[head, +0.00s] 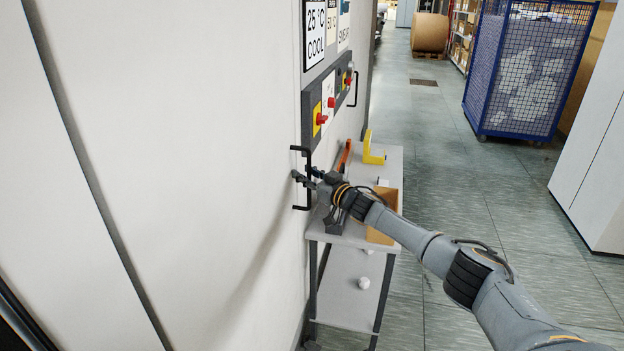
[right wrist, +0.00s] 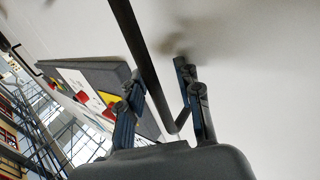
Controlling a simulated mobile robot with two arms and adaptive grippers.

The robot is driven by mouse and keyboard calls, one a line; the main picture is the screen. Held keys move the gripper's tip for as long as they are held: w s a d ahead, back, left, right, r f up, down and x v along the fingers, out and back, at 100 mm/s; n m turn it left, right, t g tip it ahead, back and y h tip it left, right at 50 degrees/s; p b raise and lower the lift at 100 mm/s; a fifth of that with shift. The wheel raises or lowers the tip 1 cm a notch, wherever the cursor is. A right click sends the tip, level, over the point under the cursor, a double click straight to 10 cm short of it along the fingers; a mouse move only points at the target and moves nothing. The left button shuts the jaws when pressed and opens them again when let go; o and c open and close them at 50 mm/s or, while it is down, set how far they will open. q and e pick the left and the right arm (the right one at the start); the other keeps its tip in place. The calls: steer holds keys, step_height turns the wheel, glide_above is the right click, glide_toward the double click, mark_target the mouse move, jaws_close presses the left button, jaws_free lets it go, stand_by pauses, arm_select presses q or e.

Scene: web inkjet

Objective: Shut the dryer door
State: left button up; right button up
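The pale dryer door panel (head: 210,150) fills the left of the head view. From this angle I cannot tell how far it stands from shut. Its black bar handle (head: 307,206) is near the panel's right edge. My right gripper (head: 303,178) is at the handle. In the right wrist view the gripper's fingers (right wrist: 160,100) are apart, with the black handle bar (right wrist: 146,60) passing between them. Whether a finger touches the bar is unclear. My left gripper is not in view.
A control panel (head: 330,103) with red knobs is above the handle. A grey cart (head: 345,290) holding a cardboard box (head: 385,205) and a yellow bracket (head: 373,150) stands below my right arm. A blue mesh cage (head: 525,70) is farther back.

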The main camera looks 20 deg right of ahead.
steer(key=v, duration=1.2)
steer(key=shift+a, duration=0.15)
steer(key=s+d+f+m+g+h, duration=0.1)
steer(key=s+f+g+h, duration=0.15)
steer(key=f, duration=1.05)
steer(key=s+f+m+g+h, duration=0.1)
steer(key=s+f, duration=0.2)
steer(key=f, duration=0.9)
steer(key=s+a+f+g+h, duration=0.1)
steer(key=s+f+g, duration=0.1)
steer(key=s+f, duration=0.45)
steer(key=s+f+g+h, duration=0.1)
steer(key=s+f, duration=0.3)
steer(key=f, duration=0.6)
steer(key=s+a+f+g, duration=0.2)
steer(key=s+a+f, duration=0.1)
steer(key=s+f, duration=0.55)
steer(key=s+a+f+g, duration=0.25)
steer(key=s+f, duration=0.35)
steer(key=s, duration=0.6)
steer(key=s+a+f+g, duration=0.2)
steer(key=s+a+f, duration=0.2)
steer(key=s, duration=0.8)
steer(key=s+a+f+n+g, duration=0.1)
steer(key=s+a+f+g, duration=0.2)
steer(key=s, duration=1)
steer(key=shift+a+f, duration=0.5)
steer(key=shift+a, duration=0.2)
